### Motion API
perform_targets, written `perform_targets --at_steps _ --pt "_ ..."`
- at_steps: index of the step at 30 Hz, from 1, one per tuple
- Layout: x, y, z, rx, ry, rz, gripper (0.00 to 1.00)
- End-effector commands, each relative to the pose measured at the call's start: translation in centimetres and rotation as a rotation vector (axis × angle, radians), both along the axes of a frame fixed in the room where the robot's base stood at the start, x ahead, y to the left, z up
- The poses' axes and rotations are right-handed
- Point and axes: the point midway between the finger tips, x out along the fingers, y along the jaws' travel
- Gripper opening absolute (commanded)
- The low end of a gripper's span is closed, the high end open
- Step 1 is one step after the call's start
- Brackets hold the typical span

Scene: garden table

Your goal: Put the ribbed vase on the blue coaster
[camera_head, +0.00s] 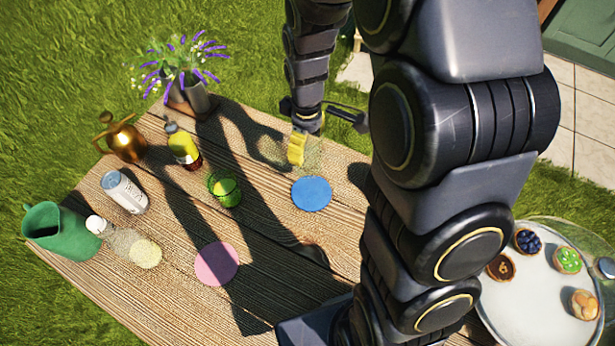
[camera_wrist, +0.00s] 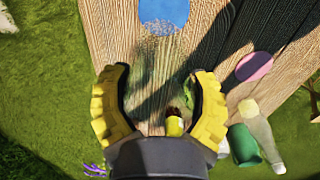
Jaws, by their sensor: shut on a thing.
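The ribbed vase (camera_head: 314,156) is clear, see-through and hard to make out. My gripper (camera_head: 300,148) is shut on it, with yellow fingers on its sides. In the wrist view the vase (camera_wrist: 158,72) shows faintly between the two fingers (camera_wrist: 160,85). The blue coaster (camera_head: 312,194) lies flat and bare on the table, just below the vase in the head view. The coaster (camera_wrist: 164,10) also shows at the top edge of the wrist view, beyond the vase's speckled end. I cannot tell how high the vase is above the table.
A pink coaster (camera_head: 217,264), a green glass (camera_head: 226,190), a yellow-labelled bottle (camera_head: 184,148), a can (camera_head: 124,192) and a green pitcher (camera_head: 62,232) stand left of the blue coaster. A flower pot (camera_head: 190,96) is at the back. Bare wood surrounds the blue coaster.

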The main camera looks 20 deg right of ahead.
Motion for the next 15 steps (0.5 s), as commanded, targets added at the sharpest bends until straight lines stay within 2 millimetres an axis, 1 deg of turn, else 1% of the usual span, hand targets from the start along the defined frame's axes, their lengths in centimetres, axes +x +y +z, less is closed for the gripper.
perform_targets --at_steps 1,5,12,15 --pt "-0.6 -0.3 -0.3 0.002 0.002 -0.001 0.31" --pt "-1.4 -0.6 -1.4 0.005 0.002 0.005 0.31" --pt "-1.4 -0.6 -4.9 0.006 0.003 0.005 0.31" --pt "-1.4 -0.6 -5.8 0.006 -0.001 0.005 0.31"
